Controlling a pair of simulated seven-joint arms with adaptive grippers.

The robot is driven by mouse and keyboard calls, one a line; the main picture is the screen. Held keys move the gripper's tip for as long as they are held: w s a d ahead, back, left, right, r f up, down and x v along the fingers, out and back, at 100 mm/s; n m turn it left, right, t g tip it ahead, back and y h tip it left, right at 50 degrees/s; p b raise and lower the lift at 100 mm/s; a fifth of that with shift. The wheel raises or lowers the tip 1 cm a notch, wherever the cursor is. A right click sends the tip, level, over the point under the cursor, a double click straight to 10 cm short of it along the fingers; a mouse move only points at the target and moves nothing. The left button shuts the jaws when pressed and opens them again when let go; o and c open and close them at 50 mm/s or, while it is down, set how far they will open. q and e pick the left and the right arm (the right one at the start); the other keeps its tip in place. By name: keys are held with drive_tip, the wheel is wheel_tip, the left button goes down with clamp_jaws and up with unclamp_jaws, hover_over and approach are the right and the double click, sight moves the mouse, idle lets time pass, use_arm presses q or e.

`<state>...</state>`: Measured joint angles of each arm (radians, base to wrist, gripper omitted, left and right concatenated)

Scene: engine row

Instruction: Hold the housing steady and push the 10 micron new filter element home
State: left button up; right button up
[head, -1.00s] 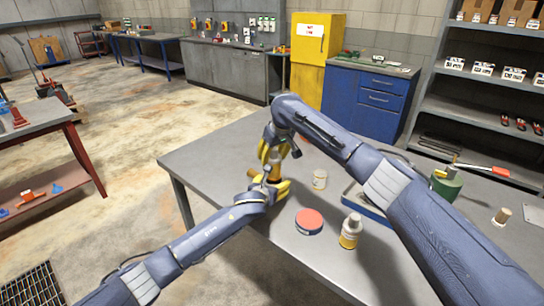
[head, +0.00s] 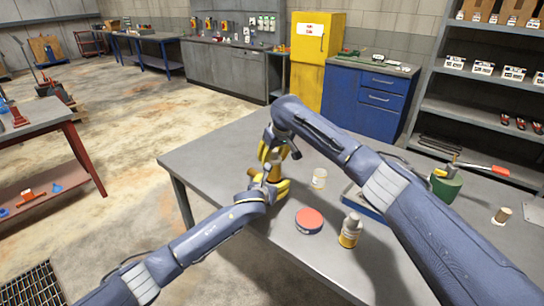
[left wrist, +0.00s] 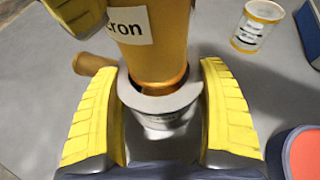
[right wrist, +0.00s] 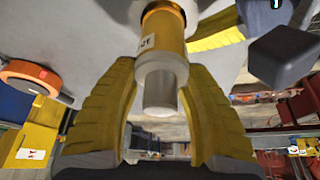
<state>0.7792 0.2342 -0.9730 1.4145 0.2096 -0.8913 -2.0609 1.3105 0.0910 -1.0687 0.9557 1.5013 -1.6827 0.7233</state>
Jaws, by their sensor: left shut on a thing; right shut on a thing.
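The 10 micron filter element, an amber cylinder with a white label ending in "cron", stands upright in the left wrist view (left wrist: 165,50). Its lower end is at the mouth of the grey housing (left wrist: 160,105); how deep it sits I cannot tell. My left gripper (left wrist: 160,88) is shut around the housing at table level. My right gripper (right wrist: 160,68) is shut on the element from above; the right wrist view shows the amber body (right wrist: 165,30) and a silver end piece (right wrist: 161,82). In the head view both grippers largely hide the parts, left (head: 275,188) below right (head: 275,150).
A brown cylinder (left wrist: 95,64) lies beside the housing. The table (head: 215,160) is clear at left.

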sight(276, 150)
drive_tip(key=shift+f, duration=3.45)
drive_tip(key=o, duration=1.4)
drive_tip(key=shift+c, duration=0.2)
drive_tip(key=shift+a+r, duration=0.1)
use_arm(q)
drive_tip(key=shift+d, duration=0.1)
use_arm(e)
drive_tip(key=shift+r, duration=0.1)
drive_tip(key=shift+a+r, duration=0.1)
drive_tip(key=shift+r, duration=0.55)
drive_tip(key=r, duration=0.7)
drive_tip(key=shift+d, duration=0.2)
drive_tip(key=shift+s+d+r, duration=0.25)
drive_tip(key=shift+d+r, duration=0.1)
drive_tip(key=shift+r, duration=0.25)
drive_tip(key=shift+s+d+r, duration=0.2)
drive_tip(key=shift+d+r, duration=0.15)
drive_tip(key=shift+r, duration=0.25)
drive_tip(key=s+d+m+h, duration=0.1)
drive_tip(key=s+d+m, duration=0.1)
drive_tip(key=s+d, duration=0.6)
drive_tip(key=s+d+m, duration=0.3)
drive_tip(key=s+d, duration=0.5)
drive_tip(key=s, duration=0.8)
drive_tip(key=shift+s+f+t+h, duration=0.3)
drive_tip(key=shift+s+f+h, duration=0.05)
drive_tip(key=shift+f+h, duration=0.05)
